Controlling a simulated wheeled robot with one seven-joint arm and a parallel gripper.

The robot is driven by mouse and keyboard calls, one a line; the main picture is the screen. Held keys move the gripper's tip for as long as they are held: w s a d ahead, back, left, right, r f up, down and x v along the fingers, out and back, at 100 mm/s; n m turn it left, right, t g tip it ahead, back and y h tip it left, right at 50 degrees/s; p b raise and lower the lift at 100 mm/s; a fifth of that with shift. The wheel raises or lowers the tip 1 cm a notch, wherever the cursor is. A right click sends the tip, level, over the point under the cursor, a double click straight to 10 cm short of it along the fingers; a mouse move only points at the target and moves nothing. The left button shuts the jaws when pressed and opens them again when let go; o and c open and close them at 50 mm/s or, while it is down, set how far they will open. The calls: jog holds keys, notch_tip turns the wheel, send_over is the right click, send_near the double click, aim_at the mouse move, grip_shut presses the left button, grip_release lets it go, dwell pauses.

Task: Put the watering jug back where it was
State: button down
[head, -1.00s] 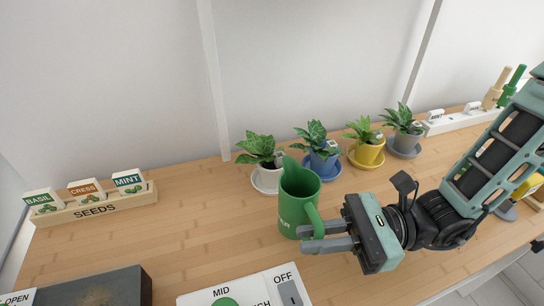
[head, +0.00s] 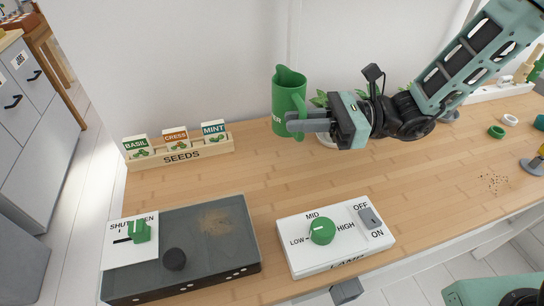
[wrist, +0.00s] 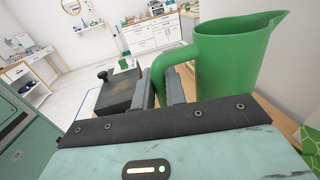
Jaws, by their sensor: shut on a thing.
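The green watering jug (head: 284,98) is upright in the head view, up against the backdrop of the white wall. My gripper (head: 300,121) is shut on its handle from the right. The jug's base appears to be above the desk top, with no contact visible. In the wrist view the jug (wrist: 237,55) fills the upper right, its spout pointing right and its handle between my fingers. Several potted plants behind the jug and my arm are mostly hidden, with green leaves (head: 320,100) showing.
The wooden desk (head: 250,180) is clear in the middle. A seed rack (head: 185,155) stands at the back left. A dark shutter box (head: 215,250) and a white lamp control panel (head: 300,255) lie along the front. Green and white rings (head: 496,132) and dark specks (head: 493,184) are on the right.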

jog(key=shift+f+b, duration=0.4)
jog(key=shift+f, duration=3.6)
jog(key=shift+f, duration=0.15)
jog(key=c, duration=1.4)
grip_release()
jog(key=shift+c, duration=0.2)
